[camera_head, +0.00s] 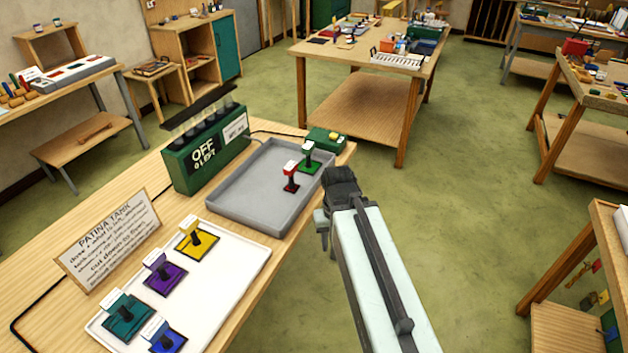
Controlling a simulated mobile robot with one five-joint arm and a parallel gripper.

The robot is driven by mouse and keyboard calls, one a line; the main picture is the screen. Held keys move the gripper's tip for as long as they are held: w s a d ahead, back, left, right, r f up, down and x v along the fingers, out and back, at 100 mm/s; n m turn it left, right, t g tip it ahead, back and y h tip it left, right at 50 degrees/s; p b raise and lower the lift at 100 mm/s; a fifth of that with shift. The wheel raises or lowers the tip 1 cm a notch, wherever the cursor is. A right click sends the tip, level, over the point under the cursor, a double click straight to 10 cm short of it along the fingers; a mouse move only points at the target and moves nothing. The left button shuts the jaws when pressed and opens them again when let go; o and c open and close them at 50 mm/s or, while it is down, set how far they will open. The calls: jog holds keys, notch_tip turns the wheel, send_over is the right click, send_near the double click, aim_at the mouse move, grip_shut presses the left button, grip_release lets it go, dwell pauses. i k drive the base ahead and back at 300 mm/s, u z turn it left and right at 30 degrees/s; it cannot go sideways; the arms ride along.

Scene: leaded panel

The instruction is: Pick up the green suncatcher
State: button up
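A small green suncatcher (309,160) with a dark upright handle and a pale tag stands in the grey tray (236,217), towards its far right corner. A red suncatcher (290,177) stands just left of it and nearer. My gripper (323,243) hangs at the right side of the tray, apart from the green suncatcher and nearer to me. Its fingers are small and seen edge-on, so I cannot tell whether they are open or shut. No object shows in it.
A white tray (232,267) in front holds yellow, purple, teal and blue suncatchers. A green tank unit marked OFF (203,154) stands behind the grey tray, left of a small green box (326,138). A sign (108,238) stands at left. Open floor lies right of the bench.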

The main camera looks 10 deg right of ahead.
aim_at(307, 166)
jog(key=z, duration=0.05)
jog(key=k, duration=0.25)
jog(key=z, duration=1.2)
jog(key=i, duration=2.8)
jog(key=u, duration=4.85)
jog(key=i, duration=0.5)
jog(key=z, duration=0.05)
